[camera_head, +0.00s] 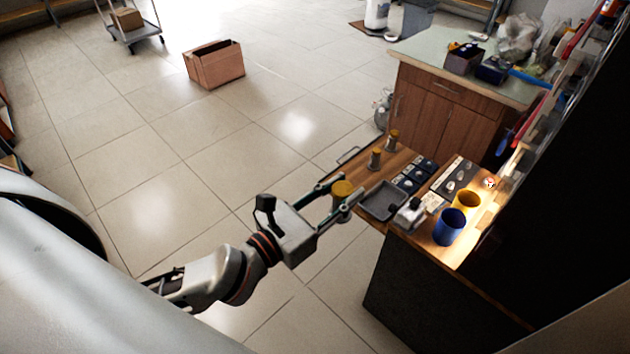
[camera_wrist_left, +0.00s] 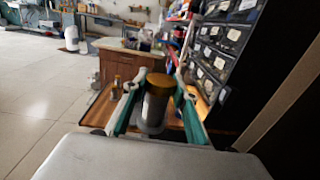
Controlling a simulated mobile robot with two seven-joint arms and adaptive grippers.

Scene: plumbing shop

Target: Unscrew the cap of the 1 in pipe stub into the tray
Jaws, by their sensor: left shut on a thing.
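My left gripper (camera_head: 341,196) is shut on the brass-coloured cap (camera_head: 343,187) of the nearest and largest pipe stub, at the bench's left front. In the left wrist view the cap (camera_wrist_left: 160,82) tops an upright grey pipe stub (camera_wrist_left: 152,113), between the two fingers (camera_wrist_left: 158,98). I cannot tell whether the cap's thread is engaged. Two smaller capped stubs (camera_head: 375,158) (camera_head: 393,139) stand farther back along the left side of the bench. The dark grey tray (camera_head: 383,205) lies just right of the gripper. My right gripper is not in view.
A dark wall rack stands at the right. Open tiled floor lies left, with a cardboard box (camera_head: 215,69).

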